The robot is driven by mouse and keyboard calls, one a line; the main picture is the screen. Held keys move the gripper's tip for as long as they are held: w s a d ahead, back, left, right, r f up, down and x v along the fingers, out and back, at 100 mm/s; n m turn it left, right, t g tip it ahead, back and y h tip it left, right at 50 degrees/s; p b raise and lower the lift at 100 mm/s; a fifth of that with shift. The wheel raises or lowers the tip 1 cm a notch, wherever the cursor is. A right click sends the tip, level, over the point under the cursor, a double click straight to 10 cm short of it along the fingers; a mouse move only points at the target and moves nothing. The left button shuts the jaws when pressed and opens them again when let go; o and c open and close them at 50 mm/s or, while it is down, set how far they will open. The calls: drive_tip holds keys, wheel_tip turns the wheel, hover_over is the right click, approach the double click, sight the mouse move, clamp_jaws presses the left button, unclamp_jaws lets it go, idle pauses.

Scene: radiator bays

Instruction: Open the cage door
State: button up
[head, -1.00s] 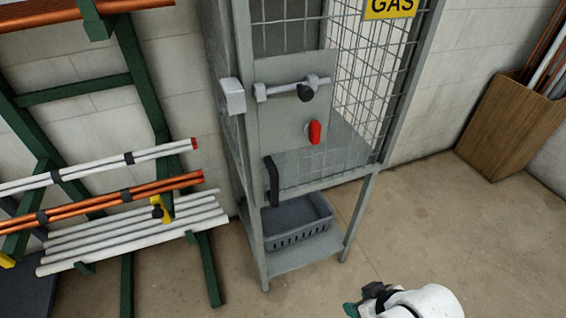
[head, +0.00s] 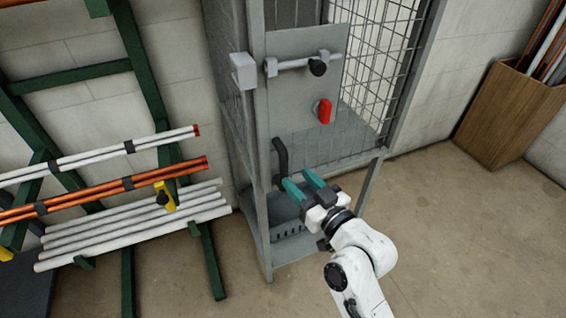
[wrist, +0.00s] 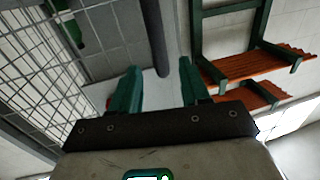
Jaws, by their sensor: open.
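The grey mesh gas cage (head: 262,215) stands against the wall on legs. Its door panel (head: 300,95) appears closed. It carries a sliding bolt with a black knob (head: 318,68), a red turn handle (head: 325,111) standing upright, and a black vertical pull handle (head: 281,158) at its lower left. My gripper (head: 298,178), with teal fingers, is open and close to the lower end of the pull handle. In the wrist view the dark bar of the pull handle (wrist: 153,38) shows beyond and between the open fingertips (wrist: 159,70). I cannot tell whether they touch.
A grey basket (head: 286,215) sits on the cage's lower shelf, partly behind my gripper. A green rack with pipes (head: 140,235) stands left of the cage. A wooden bin of rods (head: 510,115) stands at right. The floor in front right is clear.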

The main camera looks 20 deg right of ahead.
sight(286, 167)
drive_tip(key=w, duration=0.2)
drive_tip(key=w+a, duration=0.1)
drive_tip(key=w, duration=0.1)
drive_tip(key=w+p, duration=0.1)
drive_tip(key=w, duration=0.2)
drive_tip(key=shift+a, duration=0.15)
drive_tip(key=shift+c, duration=0.2)
clamp_jaws()
